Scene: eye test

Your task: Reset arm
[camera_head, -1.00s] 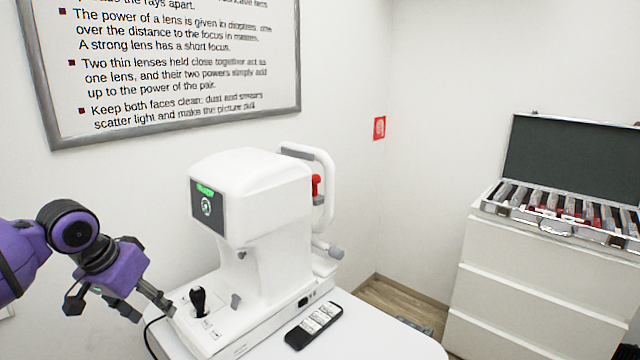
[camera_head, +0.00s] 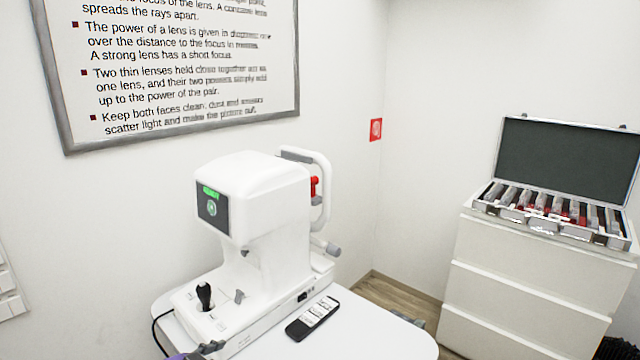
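Only a small part of my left gripper (camera_head: 207,349) shows, at the bottom edge in front of the white eye-test machine's base. A bit of purple and a dark finger part are visible; the rest is cut off, so I cannot tell whether it is open. My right gripper is not in view. The white eye-test machine (camera_head: 262,196) stands on a white table (camera_head: 375,335), with a lit green mark on its screen and a black joystick (camera_head: 204,294) on its base.
A black remote (camera_head: 312,318) lies on the table right of the machine. An open case of lenses (camera_head: 560,165) sits on a white drawer cabinet (camera_head: 530,285) at the right. A framed text board (camera_head: 180,70) hangs on the wall.

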